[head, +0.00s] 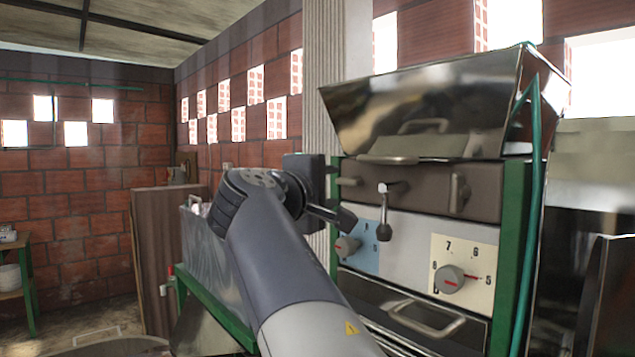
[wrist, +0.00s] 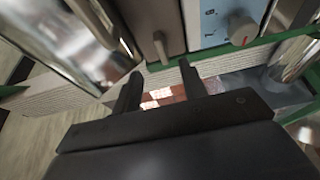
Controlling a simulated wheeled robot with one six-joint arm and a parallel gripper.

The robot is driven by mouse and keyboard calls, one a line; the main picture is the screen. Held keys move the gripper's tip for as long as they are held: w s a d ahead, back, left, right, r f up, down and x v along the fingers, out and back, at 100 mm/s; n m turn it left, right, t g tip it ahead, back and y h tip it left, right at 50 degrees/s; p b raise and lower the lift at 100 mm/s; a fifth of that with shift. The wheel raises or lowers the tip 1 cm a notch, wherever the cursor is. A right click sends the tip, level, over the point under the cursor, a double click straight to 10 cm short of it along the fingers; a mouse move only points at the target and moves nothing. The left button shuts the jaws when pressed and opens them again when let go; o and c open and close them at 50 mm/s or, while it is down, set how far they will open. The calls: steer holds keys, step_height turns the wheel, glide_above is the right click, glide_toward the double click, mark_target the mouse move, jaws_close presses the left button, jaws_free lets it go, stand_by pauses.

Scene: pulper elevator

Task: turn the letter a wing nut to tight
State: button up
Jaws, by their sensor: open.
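A brown panel (head: 420,190) on the machine's front carries a short grey wing-shaped piece (head: 347,181) at its left end. It also shows in the wrist view (wrist: 160,47), just beyond the gap between my fingertips. I take it for the wing nut, but no letter a is readable beside it. A second similar grey piece (head: 457,192) is at the panel's right end. My gripper (wrist: 159,70) is open and empty, its two dark fingers apart from the piece. In the head view my wrist hides part of it.
A lever with a dark knob (head: 384,215) sticks out between the two pieces. Below are a dial (head: 347,247) on a blue plate and a dial (head: 450,280) on a numbered cream plate. A metal hood (head: 430,95) overhangs above. Green posts (head: 511,245) frame the machine.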

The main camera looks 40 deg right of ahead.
mark_target(348, 183)
steer(key=p+x, duration=0.2)
steer(key=x, duration=0.6)
steer(key=shift+w+d+p, duration=0.2)
steer(key=shift+d+p, duration=0.1)
steer(key=shift+d, duration=0.05)
steer(key=shift+f, duration=0.1)
jaws_close()
